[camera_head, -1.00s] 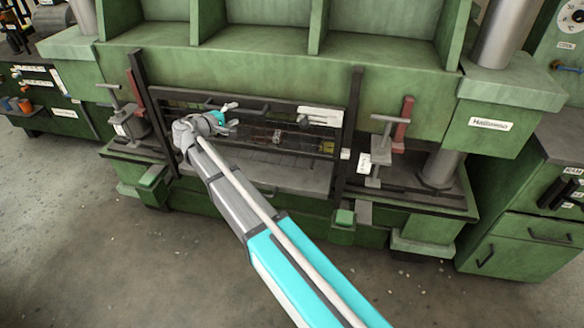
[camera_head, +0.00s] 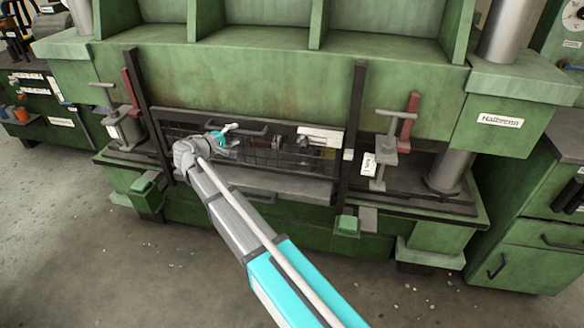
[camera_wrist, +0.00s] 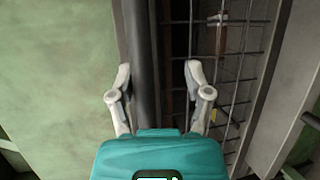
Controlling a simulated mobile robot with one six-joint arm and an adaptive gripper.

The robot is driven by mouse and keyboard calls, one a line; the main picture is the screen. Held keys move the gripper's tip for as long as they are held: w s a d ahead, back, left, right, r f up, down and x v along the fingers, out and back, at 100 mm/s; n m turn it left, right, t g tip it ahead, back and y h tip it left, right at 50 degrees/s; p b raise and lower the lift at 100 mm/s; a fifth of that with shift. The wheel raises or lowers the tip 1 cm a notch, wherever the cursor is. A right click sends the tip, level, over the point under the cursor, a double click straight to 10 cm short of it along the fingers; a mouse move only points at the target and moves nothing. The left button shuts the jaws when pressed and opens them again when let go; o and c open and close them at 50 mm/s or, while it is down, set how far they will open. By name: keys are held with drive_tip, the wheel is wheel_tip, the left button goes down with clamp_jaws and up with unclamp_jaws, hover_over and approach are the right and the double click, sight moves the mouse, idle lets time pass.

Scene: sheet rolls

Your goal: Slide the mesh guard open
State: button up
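The mesh guard (camera_head: 291,158) is a dark framed wire panel between two upright rails on the green press. It sits low in the rails, and parts behind it show through the mesh. Its dark handle bar (camera_head: 246,125) runs along the top; in the wrist view the bar (camera_wrist: 146,70) runs top to bottom, with the mesh (camera_wrist: 235,60) to its right. My gripper (camera_head: 228,134) is at the handle's left part. In the wrist view my gripper (camera_wrist: 157,75) is open, the bar between its fingers, close to the left finger and clear of the right one.
Dark upright rails stand left (camera_head: 151,115) and right (camera_head: 354,120) of the guard. Grey clamps stand outside them, left (camera_head: 122,125) and right (camera_head: 384,150). Green blocks (camera_head: 346,223) jut out at the front. The floor (camera_head: 120,265) in front is open.

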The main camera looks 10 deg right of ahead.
wheel_tip(320, 180, down, 2)
drive_tip(key=shift+f+b, duration=0.25)
drive_tip(key=shift+b, duration=0.65)
drive_tip(key=p+v, duration=0.3)
drive_tip(key=v, duration=1)
drive_tip(key=s+d+m+g+y+p, duration=0.1)
drive_tip(key=s+d+m+g+p, duration=0.2)
drive_tip(key=d, duration=1)
drive_tip(key=s+d+m+g+y+p, duration=0.1)
drive_tip(key=s+d+m+g+p, duration=0.2)
drive_tip(key=d+p, duration=0.4)
drive_tip(key=shift+s+d+r+g+y, duration=0.6)
drive_tip(key=shift+s+d, duration=0.5)
drive_tip(key=shift+d, duration=1.75)
drive_tip(key=shift+f, duration=0.15)
